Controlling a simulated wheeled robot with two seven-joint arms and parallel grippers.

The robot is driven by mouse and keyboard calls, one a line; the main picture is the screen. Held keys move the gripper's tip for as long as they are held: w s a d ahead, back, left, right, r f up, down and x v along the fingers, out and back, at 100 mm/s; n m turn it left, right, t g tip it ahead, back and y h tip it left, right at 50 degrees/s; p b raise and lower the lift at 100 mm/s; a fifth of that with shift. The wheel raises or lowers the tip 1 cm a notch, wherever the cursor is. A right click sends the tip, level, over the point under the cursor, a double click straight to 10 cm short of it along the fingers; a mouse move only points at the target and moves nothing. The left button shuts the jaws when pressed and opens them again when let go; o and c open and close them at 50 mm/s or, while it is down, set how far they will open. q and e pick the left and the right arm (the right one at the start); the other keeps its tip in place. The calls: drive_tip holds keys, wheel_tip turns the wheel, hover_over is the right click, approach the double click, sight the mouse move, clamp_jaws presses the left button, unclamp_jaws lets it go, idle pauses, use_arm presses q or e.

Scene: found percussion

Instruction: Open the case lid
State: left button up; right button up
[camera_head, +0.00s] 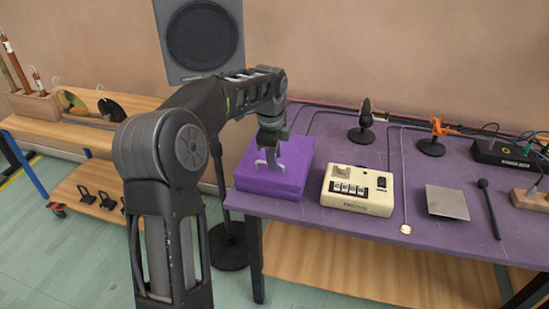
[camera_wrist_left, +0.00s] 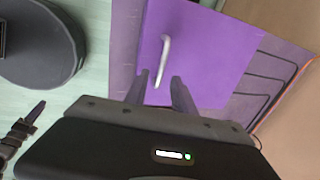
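The purple case (camera_head: 290,180) sits shut on the left end of the purple table. Its lid (camera_wrist_left: 205,50) fills the middle of the left wrist view, with a pale bar handle (camera_wrist_left: 164,60) on it. My left gripper (camera_head: 271,158) points down over the case lid, close to the handle. In the left wrist view my left gripper (camera_wrist_left: 160,86) is open, its two dark fingers apart, and the near end of the handle shows between them. I cannot tell whether the fingers touch the handle or lid.
A cream device (camera_head: 358,190) stands right of the case on the purple table (camera_head: 300,212). Farther right are a small microphone (camera_head: 363,120), a metal plate (camera_head: 447,202), a black mallet (camera_head: 489,208) and a black box (camera_head: 500,153). A speaker (camera_head: 203,38) stands behind my arm.

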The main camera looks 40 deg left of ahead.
use_arm(q)
drive_tip(key=shift+f, duration=0.5)
drive_tip(key=shift+c, duration=0.3)
clamp_jaws()
idle(0.8)
